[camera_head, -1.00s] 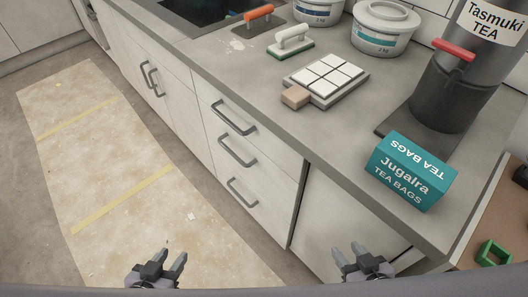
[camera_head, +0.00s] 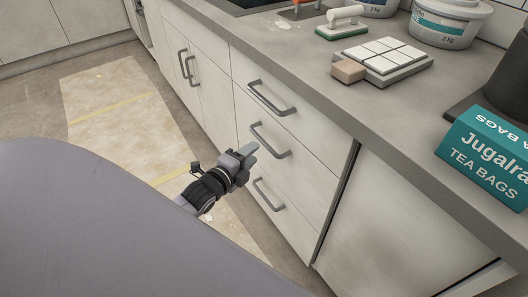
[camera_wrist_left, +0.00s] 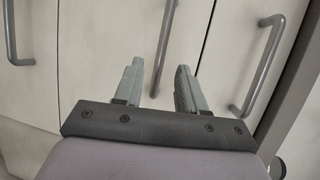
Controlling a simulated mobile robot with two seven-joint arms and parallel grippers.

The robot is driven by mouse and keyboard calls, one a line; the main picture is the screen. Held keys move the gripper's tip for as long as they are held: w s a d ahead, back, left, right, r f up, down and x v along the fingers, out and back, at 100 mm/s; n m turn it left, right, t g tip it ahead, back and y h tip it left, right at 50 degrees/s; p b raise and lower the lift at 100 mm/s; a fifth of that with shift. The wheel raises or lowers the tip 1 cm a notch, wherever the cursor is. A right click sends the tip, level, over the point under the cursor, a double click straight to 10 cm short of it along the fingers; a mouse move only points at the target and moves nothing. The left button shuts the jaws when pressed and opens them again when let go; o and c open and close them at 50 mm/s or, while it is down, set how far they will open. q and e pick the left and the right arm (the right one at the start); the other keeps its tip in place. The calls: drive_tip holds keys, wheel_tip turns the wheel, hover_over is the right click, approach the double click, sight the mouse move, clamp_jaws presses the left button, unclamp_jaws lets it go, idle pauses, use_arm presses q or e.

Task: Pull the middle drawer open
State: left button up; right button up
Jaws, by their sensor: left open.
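The middle drawer (camera_head: 295,163) is shut, flush with the cabinet front. Its grey bar handle (camera_head: 270,141) is in plain view. My left gripper (camera_head: 250,153) is open and empty, close in front of the drawers near the left end of this handle. In the left wrist view, my open fingers (camera_wrist_left: 158,85) stand apart, and a bar handle (camera_wrist_left: 166,45) runs between them in the picture, apparently the middle drawer's. I cannot tell whether the fingers reach around it. My right gripper is out of view.
The top drawer handle (camera_head: 271,98) and bottom drawer handle (camera_head: 268,195) lie close above and below. The counter (camera_head: 310,65) overhangs the drawers and carries a tile stack (camera_head: 385,62) and a tea box (camera_head: 490,155). The floor at left is free.

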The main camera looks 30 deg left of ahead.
sight(263, 144)
use_arm(q)
drive_tip(key=shift+w+a+f+b, duration=0.1)
drive_tip(key=shift+w+f+b, duration=0.15)
drive_tip(key=shift+w, duration=0.95)
drive_tip(key=shift+w+d+f+b, duration=0.15)
drive_tip(key=shift+w+b, duration=0.2)
drive_tip(key=shift+w, duration=0.9)
drive_tip(key=shift+w+a+f+b, duration=0.2)
drive_tip(key=shift+w+b, duration=0.1)
drive_tip(key=shift+w, duration=0.9)
clamp_jaws()
